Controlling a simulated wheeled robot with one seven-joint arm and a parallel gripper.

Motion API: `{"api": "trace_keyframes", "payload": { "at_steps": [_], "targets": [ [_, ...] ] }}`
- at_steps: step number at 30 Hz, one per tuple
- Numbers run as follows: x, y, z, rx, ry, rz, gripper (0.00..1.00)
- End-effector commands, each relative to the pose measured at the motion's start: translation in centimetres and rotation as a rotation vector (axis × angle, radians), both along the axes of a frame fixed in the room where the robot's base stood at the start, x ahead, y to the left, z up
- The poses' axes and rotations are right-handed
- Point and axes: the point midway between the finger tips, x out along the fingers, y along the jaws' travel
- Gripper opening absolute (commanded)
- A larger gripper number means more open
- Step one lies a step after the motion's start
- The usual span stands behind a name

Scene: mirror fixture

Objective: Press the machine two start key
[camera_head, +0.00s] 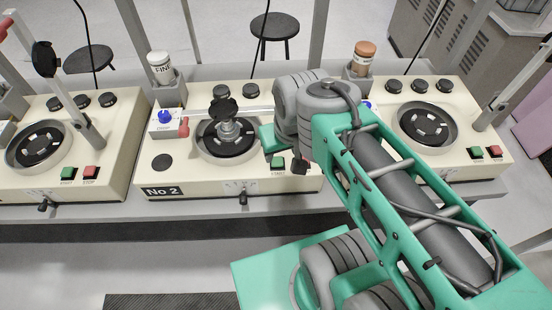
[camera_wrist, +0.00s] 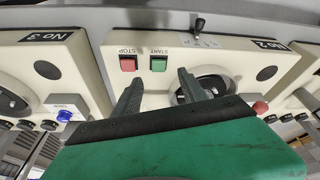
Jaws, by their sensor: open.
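Machine two (camera_head: 148,178), a cream box labelled No 2, stands in the middle of the bench. Its green start key (camera_head: 278,162) shows at the front right in the head view; the red stop key is hidden there behind my arm's end. In the wrist view, upside down, the start key (camera_wrist: 158,64) lies beside the red stop key (camera_wrist: 128,63). My gripper (camera_wrist: 158,77) is open and empty, its dark fingers spread apart over the machine. The start key appears between and just beyond the fingertips. I cannot tell the exact height above it.
Similar machines stand left (camera_head: 115,145) and right (camera_head: 455,110), with their own green and red keys. On machine two, a lever arm with a black knob (camera_head: 222,106) stands over the round bowl, near my gripper. A small toggle (camera_head: 243,197) sticks out in front.

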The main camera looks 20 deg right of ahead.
Motion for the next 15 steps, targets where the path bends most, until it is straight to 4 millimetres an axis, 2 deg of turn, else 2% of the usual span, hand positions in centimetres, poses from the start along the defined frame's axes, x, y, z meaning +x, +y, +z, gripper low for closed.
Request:
{"api": "trace_keyframes", "payload": {
  "at_steps": [2, 15],
  "targets": [
    [0.0, 0.0, 0.0, 0.0, 0.0, 0.0, 0.42],
    [0.0, 0.0, 0.0, 0.0, 0.0, 0.0, 0.06]
  ]
}}
